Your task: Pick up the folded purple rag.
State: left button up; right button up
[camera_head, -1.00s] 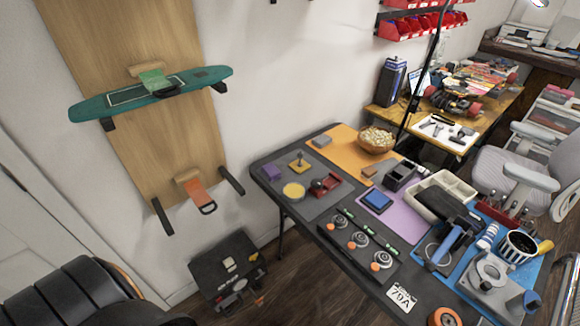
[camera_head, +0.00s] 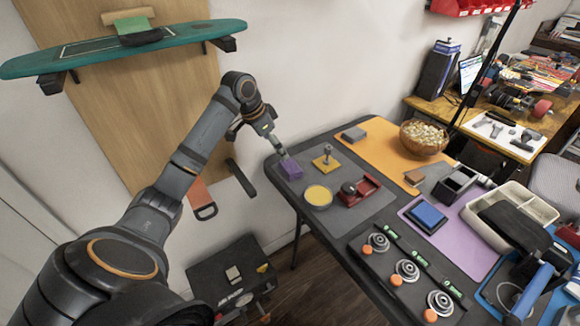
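The folded purple rag (camera_head: 291,170) lies at the left end of the dark table, on a grey mat. My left arm reaches in from the left, and my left gripper (camera_head: 281,152) is right above the rag's back left edge, pointing down at it. The fingers look narrow and small from here, and I cannot tell whether they are open, shut or touching the rag. My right gripper is not in view.
Near the rag are a yellow tin (camera_head: 318,196), a small yellow stand (camera_head: 326,162), a red tool (camera_head: 359,191) and a grey block (camera_head: 354,135). A wall-mounted teal skateboard deck (camera_head: 185,38) is behind my arm. A black case (camera_head: 235,275) is on the floor.

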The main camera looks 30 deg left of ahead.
pick_arm(q)
send_over(290, 166)
jog(key=s+a, duration=0.1)
jog(key=s, duration=0.2)
notch_tip(290, 166, down, 5)
jog(key=shift+w+f, duration=0.1)
jog(key=shift+w, duration=0.05)
jog(key=x, duration=0.2)
jog(key=b+x, duration=0.1)
jog(key=x, duration=0.2)
jog(key=shift+w, duration=0.25)
jog(key=c, duration=0.9)
